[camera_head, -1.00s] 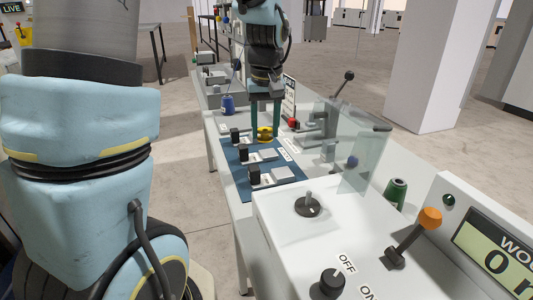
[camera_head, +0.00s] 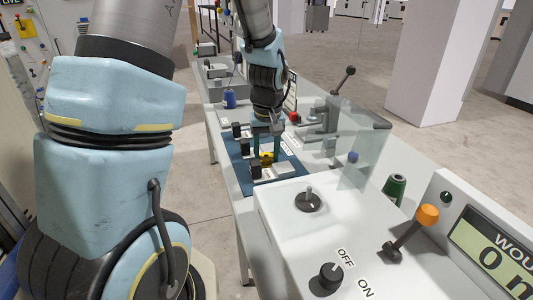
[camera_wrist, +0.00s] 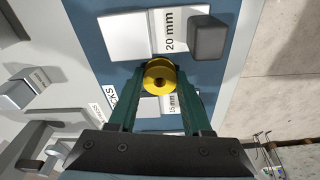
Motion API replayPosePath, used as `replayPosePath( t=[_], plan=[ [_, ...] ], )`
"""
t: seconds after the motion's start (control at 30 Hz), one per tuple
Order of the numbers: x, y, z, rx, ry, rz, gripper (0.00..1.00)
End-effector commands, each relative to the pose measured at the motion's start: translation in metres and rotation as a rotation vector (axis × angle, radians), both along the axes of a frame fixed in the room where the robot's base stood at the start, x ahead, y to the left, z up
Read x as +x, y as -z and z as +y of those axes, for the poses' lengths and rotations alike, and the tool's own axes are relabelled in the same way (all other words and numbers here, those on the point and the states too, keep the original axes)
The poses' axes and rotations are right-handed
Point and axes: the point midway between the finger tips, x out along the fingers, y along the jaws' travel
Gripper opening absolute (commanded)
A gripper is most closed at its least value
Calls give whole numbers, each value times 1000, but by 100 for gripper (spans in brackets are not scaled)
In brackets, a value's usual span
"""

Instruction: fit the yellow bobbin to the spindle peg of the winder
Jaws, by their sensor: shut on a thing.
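The yellow bobbin (camera_head: 267,157) is between the green fingers of my gripper (camera_head: 266,150), above the blue mat (camera_head: 234,165). The winder appears to be the grey machine (camera_head: 318,122) behind the clear panel, right of the gripper. I cannot make out its spindle peg for certain.
White blocks (camera_head: 285,171) and dark blocks (camera_head: 256,170) stand on the mat near the gripper. A clear panel (camera_head: 357,150) stands to the right. A blue spool (camera_head: 229,98) is behind left, a green spool (camera_head: 395,187) front right. The white console (camera_head: 280,215) fills the front.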

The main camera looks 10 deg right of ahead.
Motion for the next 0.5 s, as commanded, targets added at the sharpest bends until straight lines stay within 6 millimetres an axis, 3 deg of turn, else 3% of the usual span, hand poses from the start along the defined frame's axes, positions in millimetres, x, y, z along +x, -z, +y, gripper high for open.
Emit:
replayPosePath(
  t=[0.07, 0.1, 0.33, 0.5],
  plan=[
    [0, 4, 0, 0, 0, 0, 0],
    [0, 3, 0, 0, 0, 0, 52],
    [0, 2, 0, 0, 0, 0, 78],
    [0, 2, 0, 0, 0, 0, 79]
  ],
)
